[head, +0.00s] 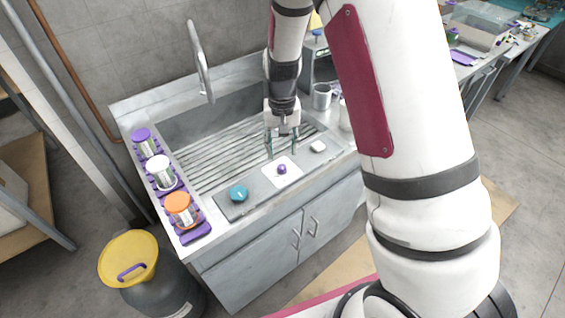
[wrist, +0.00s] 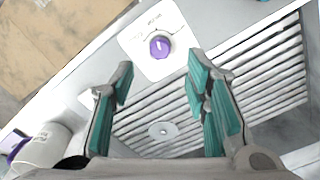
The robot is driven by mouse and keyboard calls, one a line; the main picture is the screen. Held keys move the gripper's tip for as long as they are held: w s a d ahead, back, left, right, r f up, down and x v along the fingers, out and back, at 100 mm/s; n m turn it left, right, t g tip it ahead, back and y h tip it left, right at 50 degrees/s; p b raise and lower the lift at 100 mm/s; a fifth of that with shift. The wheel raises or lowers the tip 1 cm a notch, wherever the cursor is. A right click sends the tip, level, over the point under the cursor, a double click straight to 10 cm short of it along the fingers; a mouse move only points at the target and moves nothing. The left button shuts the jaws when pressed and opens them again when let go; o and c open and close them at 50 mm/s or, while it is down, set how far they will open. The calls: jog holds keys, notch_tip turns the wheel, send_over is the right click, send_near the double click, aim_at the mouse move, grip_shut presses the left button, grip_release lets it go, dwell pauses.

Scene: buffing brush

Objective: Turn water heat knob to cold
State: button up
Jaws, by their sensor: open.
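The purple heat knob (head: 282,169) sits on a white square plate (head: 292,177) on the sink's front ledge. In the wrist view the same knob (wrist: 160,47) is at the top centre, with a pale pointer mark and small printing on the plate that I cannot read. My gripper (head: 283,150) is over the basin's front edge, just behind the plate. Its teal-padded fingers also show in the wrist view (wrist: 160,80), spread apart and empty, with the knob beyond their tips and between their lines. The fingers do not touch the knob.
A teal round object (head: 239,193) lies left of the plate and a small white piece (head: 318,146) right of it. Lidded jars (head: 160,172) stand on the left ledge. A curved faucet (head: 201,65) rises behind the basin. A metal mug (head: 322,96) stands at the right.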

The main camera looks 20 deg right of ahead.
aim_at(282, 166)
notch_tip(282, 166, down, 7)
jog(key=shift+p, duration=0.4)
jog(key=shift+c, duration=0.4)
grip_shut()
